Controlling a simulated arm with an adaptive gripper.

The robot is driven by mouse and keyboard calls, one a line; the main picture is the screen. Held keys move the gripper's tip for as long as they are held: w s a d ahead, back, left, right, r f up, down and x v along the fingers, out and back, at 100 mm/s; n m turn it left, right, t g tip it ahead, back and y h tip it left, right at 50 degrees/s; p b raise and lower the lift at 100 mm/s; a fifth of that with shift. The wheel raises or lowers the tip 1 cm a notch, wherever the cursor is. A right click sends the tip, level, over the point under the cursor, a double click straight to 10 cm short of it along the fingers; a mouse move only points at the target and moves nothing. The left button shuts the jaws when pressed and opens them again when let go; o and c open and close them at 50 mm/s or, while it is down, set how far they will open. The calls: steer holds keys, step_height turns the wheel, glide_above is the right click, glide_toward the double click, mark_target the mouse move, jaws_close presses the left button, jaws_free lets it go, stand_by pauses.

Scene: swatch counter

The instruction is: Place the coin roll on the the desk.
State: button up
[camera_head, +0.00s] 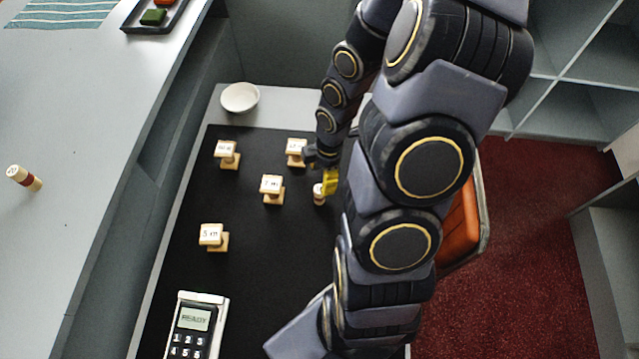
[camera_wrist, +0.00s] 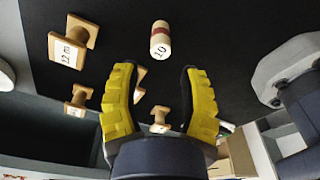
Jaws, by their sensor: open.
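A cream coin roll with a dark red band (camera_head: 319,194) stands on the black mat beside my gripper. In the head view my gripper (camera_head: 327,180) is partly hidden by my arm. A similar banded roll (camera_head: 24,178) is on the pale counter at the left. The desk (camera_head: 268,108) carries the black mat (camera_head: 250,285).
Several wooden stamps, including one (camera_head: 271,188) left of the roll and one (camera_head: 297,151) behind it, stand on the mat. A white bowl (camera_head: 240,97) sits at the back, a keypad terminal (camera_head: 196,325) in front. A tray (camera_head: 152,17) is on the left counter.

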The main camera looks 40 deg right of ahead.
steer(key=r, duration=0.4)
steer(key=shift+s+d+r, duration=0.1)
steer(key=shift+d+r, duration=0.1)
steer(key=shift+r, duration=0.05)
steer(key=s+a+r+m+g, duration=0.1)
steer(key=s+a+r+m, duration=0.5)
steer(key=a+r+m, duration=0.1)
steer(key=s+a+r+m+g+h, duration=0.1)
steer(key=s+a+r+m, duration=0.5)
steer(key=r, duration=0.4)
steer(key=shift+a+m, duration=0.45)
steer(key=shift+m, duration=0.05)
